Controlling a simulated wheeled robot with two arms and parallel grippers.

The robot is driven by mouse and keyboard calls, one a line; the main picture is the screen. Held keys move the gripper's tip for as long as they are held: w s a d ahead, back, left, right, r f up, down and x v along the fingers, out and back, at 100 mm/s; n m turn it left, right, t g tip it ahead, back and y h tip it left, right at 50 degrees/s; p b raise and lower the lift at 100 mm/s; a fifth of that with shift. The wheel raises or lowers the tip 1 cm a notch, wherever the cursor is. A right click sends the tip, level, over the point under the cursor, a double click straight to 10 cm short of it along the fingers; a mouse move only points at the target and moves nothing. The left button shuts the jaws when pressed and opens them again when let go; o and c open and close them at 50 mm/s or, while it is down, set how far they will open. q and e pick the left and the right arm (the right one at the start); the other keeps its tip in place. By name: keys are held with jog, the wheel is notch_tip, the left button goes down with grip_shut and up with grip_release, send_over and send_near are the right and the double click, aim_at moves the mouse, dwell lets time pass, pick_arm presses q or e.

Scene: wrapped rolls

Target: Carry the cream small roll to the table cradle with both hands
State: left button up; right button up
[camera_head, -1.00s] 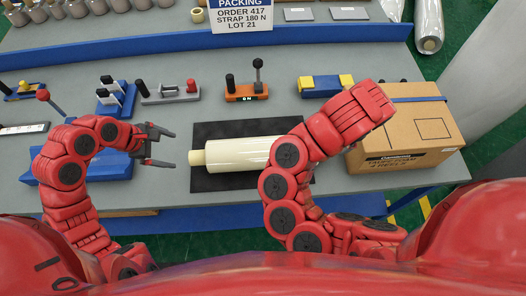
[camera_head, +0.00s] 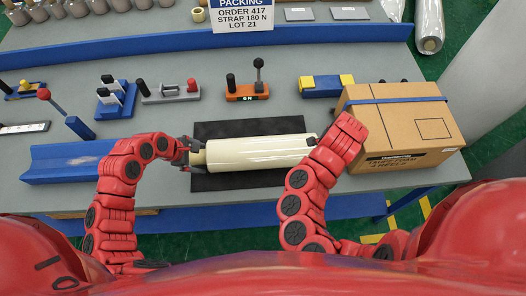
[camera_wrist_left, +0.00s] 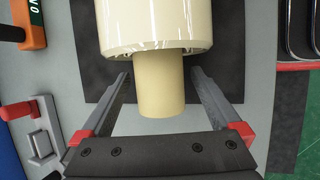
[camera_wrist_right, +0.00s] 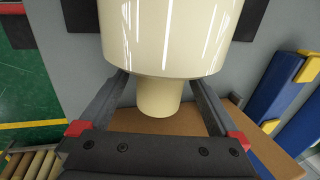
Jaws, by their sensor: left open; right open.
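The cream small roll (camera_head: 255,152) lies on a black mat (camera_head: 235,130) in the head view, its long axis left to right. My left gripper (camera_head: 188,153) is at its left end. In the left wrist view my left gripper (camera_wrist_left: 160,76) is open, with the roll's narrow core stub (camera_wrist_left: 160,90) between its fingers. In the right wrist view my right gripper (camera_wrist_right: 158,76) is open around the other core stub (camera_wrist_right: 158,98), gaps showing. The right arm mostly hides this gripper in the head view. The blue table cradle (camera_head: 70,165) lies at the left, empty.
A cardboard box (camera_head: 405,125) with a blue strap stands close to the right of the roll. Behind are an orange device (camera_head: 246,92), a grey fixture (camera_head: 168,92) and a blue-yellow block (camera_head: 325,86). Bare table lies between cradle and mat.

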pick_arm(q)
grip_shut()
pick_arm(e)
grip_shut()
dwell(0.4)
